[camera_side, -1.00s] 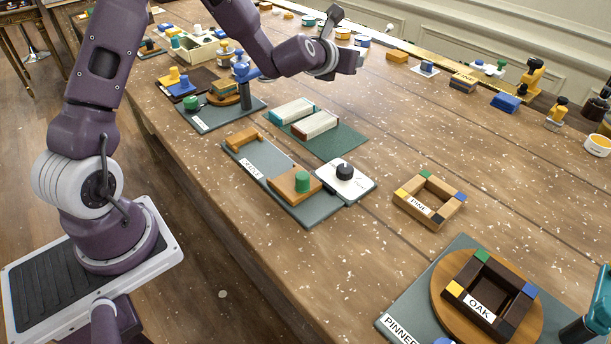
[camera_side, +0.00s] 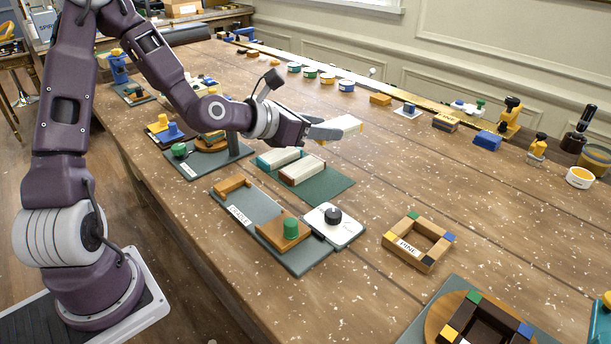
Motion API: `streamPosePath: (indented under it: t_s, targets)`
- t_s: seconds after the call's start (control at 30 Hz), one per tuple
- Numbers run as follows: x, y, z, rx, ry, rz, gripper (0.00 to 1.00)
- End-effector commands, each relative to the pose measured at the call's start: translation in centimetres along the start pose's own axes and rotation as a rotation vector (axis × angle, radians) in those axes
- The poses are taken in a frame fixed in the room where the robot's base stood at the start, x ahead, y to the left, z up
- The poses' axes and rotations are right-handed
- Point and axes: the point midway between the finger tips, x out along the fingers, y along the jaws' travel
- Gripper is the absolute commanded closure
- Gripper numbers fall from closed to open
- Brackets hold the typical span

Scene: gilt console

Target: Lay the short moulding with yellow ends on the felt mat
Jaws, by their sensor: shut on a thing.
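The short moulding with yellow ends (camera_side: 347,123) is a pale bar held in my gripper (camera_side: 326,131), with a yellow end showing at its right. My gripper is shut on it, and the fingers hide part of it. The moulding is held in the air, seen just above and behind the felt mat in the picture. The dark green felt mat (camera_side: 332,187) lies on the table. The mat's right part is bare.
The grey cradle board (camera_side: 245,208) and a white plate with a black knob (camera_side: 334,226) stand in front of the mat. A pine frame (camera_side: 418,241) is to the right. A grey board with a post (camera_side: 205,167) is to the left. Table right of the mat is clear.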

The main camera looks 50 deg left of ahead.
Motion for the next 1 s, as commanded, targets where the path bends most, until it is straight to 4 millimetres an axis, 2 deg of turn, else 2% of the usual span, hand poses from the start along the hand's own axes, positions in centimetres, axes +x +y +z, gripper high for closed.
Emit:
streamPosePath:
  t_s: [0.1, 0.23, 0.37, 0.6, 0.8, 1.0]
  targets:
    - [-0.3, -0.2, -2.6, 0.04, 0.003, -0.118, 1.0]
    - [-1.1, -0.7, -4.5, 0.084, -0.002, -0.208, 1.0]
    - [-1.1, -0.9, -5.6, 0.099, -0.004, -0.237, 1.0]
    - [0.3, -1.0, -8.7, 0.098, -0.003, -0.236, 1.0]
    - [1.1, -0.9, -10.6, 0.1, -0.006, -0.234, 1.0]
    - [1.3, -0.9, -11.2, 0.101, -0.006, -0.235, 1.0]
